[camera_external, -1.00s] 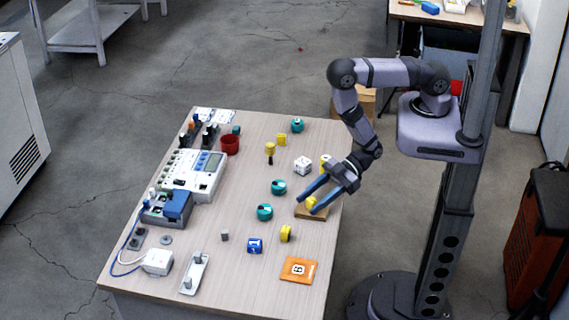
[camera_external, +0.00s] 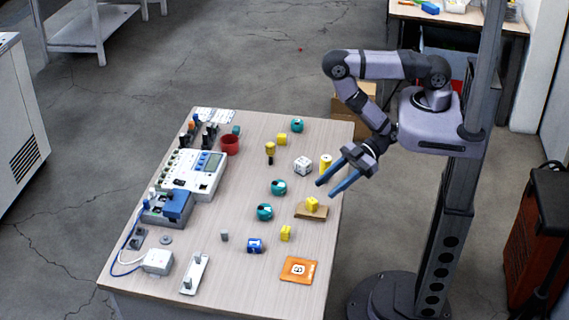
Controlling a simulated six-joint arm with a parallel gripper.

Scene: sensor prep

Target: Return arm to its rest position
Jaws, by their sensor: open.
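My gripper (camera_external: 326,189) is open, with its two blue fingers apart and nothing between them. It hangs in the air over the right edge of the table (camera_external: 225,275), pointing left and down. A small yellow block (camera_external: 312,204) sits on a flat brown wooden piece (camera_external: 306,213), below and left of the fingers and apart from them. A yellow cylinder (camera_external: 325,165) stands on the table just behind the fingers.
Teal cylinders (camera_external: 278,187), a white cube (camera_external: 302,166), a red cup (camera_external: 230,145), an orange card (camera_external: 299,270) and a white-and-blue device (camera_external: 195,174) are on the table. A dark post (camera_external: 458,180) stands at the right.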

